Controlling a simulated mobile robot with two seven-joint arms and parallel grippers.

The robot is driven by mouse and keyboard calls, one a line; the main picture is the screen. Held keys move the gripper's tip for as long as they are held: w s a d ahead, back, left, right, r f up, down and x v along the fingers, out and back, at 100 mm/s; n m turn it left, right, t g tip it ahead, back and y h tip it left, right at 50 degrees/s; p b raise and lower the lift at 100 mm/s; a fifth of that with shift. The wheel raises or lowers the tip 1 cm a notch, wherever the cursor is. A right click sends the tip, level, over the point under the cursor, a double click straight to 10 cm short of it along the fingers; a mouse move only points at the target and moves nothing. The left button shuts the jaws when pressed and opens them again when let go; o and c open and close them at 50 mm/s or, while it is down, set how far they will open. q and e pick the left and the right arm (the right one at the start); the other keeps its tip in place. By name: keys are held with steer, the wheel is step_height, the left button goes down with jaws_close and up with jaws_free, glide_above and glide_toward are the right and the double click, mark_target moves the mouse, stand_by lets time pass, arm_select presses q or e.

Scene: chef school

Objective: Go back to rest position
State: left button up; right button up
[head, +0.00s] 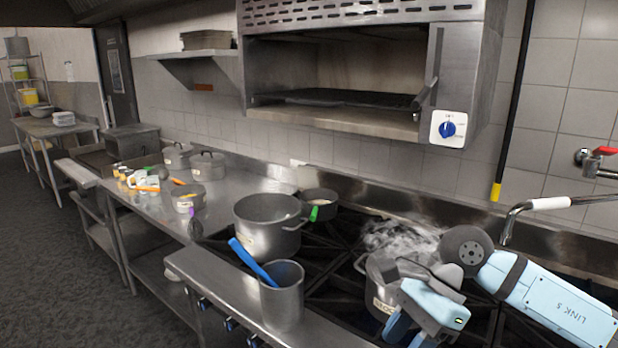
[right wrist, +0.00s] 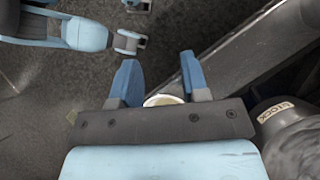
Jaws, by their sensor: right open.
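My right gripper (head: 411,332) is in front of the steaming stock pot (head: 378,285) at the lower right of the head view, covering part of it. In the right wrist view the gripper (right wrist: 159,62) is open, with nothing held between its blue fingers. A pale round thing shows behind its palm, mostly hidden; I cannot tell what it is. The labelled stock pot (right wrist: 285,112) is at the right of that view, beside the gripper. A light blue arm part of mine is at its upper left.
A large pot (head: 268,225) and a small pan (head: 319,205) stand on the stove. A metal container (head: 283,300) with a blue handle in it stands at the front edge. A tap (head: 520,215) is at the right. The floor (head: 60,285) at left is clear.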

steer(key=s+a+r+m+y+p, duration=0.2)
steer(key=s+a+m+y, duration=0.3)
steer(key=a+m+y, duration=0.75)
steer(key=w+d+f+m+t+h+p, duration=0.1)
steer(key=w+d+f+m+t+h, duration=0.15)
steer(key=d+f+m+t, duration=0.65)
steer(key=w+d+f+m+t+h+p, duration=0.1)
steer(key=f+m+t+h, duration=0.25)
steer(key=m+t, duration=1.25)
steer(key=s+d+f+m+g+h, duration=0.4)
steer(key=s+f+m, duration=0.3)
steer(key=f+m, duration=0.2)
steer(key=s+d+f+m+g+h, duration=0.3)
steer(key=s+f+m+g+h, duration=0.3)
steer(key=f, duration=0.4)
steer(key=s+m+g+p, duration=0.1)
steer(key=m, duration=0.1)
steer(key=shift+s+d+f+m, duration=0.3)
steer(key=shift+s+d+m, duration=0.05)
steer(key=shift+s, duration=0.05)
